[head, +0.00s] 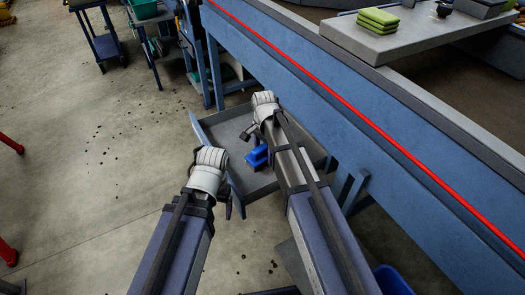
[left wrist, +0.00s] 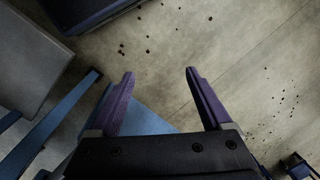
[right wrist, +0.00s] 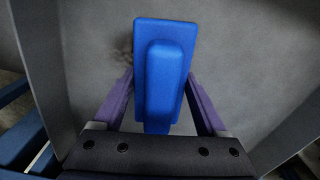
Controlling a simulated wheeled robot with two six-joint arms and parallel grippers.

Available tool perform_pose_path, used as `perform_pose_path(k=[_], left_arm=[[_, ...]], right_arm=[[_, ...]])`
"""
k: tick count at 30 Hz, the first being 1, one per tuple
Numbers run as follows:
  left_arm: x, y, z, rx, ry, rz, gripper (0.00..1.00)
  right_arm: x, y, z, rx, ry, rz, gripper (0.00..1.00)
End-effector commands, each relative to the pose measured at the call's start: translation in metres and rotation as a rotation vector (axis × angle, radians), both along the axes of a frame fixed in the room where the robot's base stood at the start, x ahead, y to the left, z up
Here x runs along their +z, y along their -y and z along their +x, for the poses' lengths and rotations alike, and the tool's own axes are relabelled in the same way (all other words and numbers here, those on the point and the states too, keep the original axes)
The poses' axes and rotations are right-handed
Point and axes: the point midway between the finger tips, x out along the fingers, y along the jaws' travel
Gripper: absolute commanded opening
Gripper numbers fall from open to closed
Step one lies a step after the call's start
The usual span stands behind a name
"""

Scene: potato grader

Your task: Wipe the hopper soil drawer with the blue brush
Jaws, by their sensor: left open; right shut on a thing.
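The soil drawer (head: 218,128) is a grey tray with a blue front, pulled out from under the blue machine. The blue brush (head: 257,157) is over the drawer floor, and it fills the middle of the right wrist view (right wrist: 165,60). My right gripper (right wrist: 160,95) is shut on the brush, its fingers on both sides of it. A dark soil smudge (right wrist: 122,62) shows on the grey floor left of the brush. My left gripper (left wrist: 163,85) is open and empty by the drawer's blue front panel (left wrist: 150,121). My right arm hides part of the drawer.
The blue machine side (head: 330,110) with a red stripe runs along the right. A grey table (head: 400,40) holding green cloths (head: 378,19) stands at the upper right. A blue cart (head: 103,44) is at the upper left. Dark crumbs dot the otherwise open concrete floor (head: 100,190) on the left.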

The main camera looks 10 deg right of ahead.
Motion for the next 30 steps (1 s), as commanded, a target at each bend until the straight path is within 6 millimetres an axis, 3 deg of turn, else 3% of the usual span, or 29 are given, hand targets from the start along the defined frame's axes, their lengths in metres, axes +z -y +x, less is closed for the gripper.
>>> perform_pose_path(k=[10,20,30], left_arm=[[0.001,0.000,0.000,0.000,0.000,0.000,0.82],[0.001,0.000,0.000,0.000,0.000,0.000,0.82],[-0.001,0.000,0.000,0.000,0.000,0.000,0.82]], right_arm=[[0.001,0.010,-0.030,0.000,-0.003,-0.001,0.14],[0.001,0.012,-0.035,0.000,-0.001,0.000,0.14],[-0.001,0.021,-0.059,-0.002,-0.001,0.000,0.14]])
